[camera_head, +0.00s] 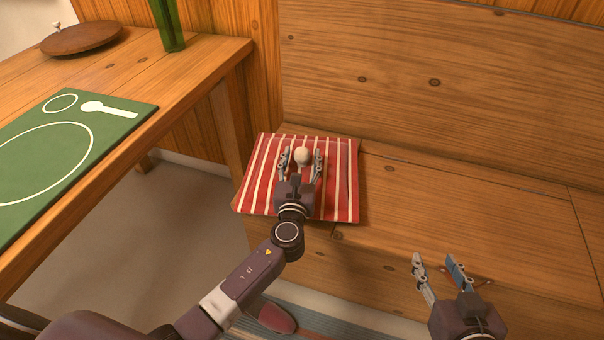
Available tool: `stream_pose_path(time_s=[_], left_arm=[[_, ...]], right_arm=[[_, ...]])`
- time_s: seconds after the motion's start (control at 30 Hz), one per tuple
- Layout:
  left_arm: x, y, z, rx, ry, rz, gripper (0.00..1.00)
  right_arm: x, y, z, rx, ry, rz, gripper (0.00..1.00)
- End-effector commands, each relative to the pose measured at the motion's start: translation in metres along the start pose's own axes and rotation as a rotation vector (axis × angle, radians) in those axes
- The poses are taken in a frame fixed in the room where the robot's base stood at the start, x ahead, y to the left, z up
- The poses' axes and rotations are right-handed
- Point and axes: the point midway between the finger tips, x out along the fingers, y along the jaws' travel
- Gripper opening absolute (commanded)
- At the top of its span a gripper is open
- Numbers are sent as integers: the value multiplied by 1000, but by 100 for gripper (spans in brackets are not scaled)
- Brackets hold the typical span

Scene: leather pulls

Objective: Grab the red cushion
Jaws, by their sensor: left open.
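The red cushion (344,195) with white stripes lies on the wooden bench seat, at its left end. My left gripper (302,160) is over the middle of the cushion, with its two fingers apart. A small round whitish thing (303,156) shows between those fingers; I cannot tell whether it is part of the cushion or whether the fingers touch it. The gripper body hides part of the cushion's near side. My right gripper (437,262) is at the lower right, in front of the bench, with its fingers apart and nothing visible between them.
The wooden bench (470,215) has free seat room right of the cushion. A table (190,70) on the left carries a green placemat (100,150), a round wooden board (82,38) and a green glass object (168,25). A reddish slipper-like thing (277,318) is on the floor below.

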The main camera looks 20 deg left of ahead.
Motion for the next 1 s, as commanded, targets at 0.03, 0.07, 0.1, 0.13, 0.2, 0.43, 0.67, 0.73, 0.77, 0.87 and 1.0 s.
stream_pose_path(time_s=[0.03,0.07,0.1,0.13,0.2,0.43,0.67,0.73,0.77,0.87,1.0], left_arm=[[5,0,-1,-1,0,0,49],[7,0,-1,-1,0,0,49],[9,0,0,-1,0,0,49],[10,0,0,-1,0,0,49],[12,0,-1,-1,1,0,49],[12,0,0,-1,1,0,47],[12,0,0,-1,1,0,22],[12,0,0,-1,1,0,14],[12,0,0,-1,1,0,11],[12,0,0,-1,1,0,0],[12,0,0,-1,1,0,0]], right_arm=[[2,-1,-6,0,29,-2,40],[2,-1,-9,0,43,-3,40],[2,-2,-13,0,59,-3,40],[2,-2,-15,0,66,-4,40],[2,-2,-18,0,78,-4,40],[2,-2,-19,0,79,-4,40],[2,-2,-18,0,78,-4,40],[2,-2,-18,0,78,-4,40],[2,-2,-18,0,78,-4,40],[2,-2,-18,0,78,-4,40],[2,-2,-18,0,78,-5,40]])
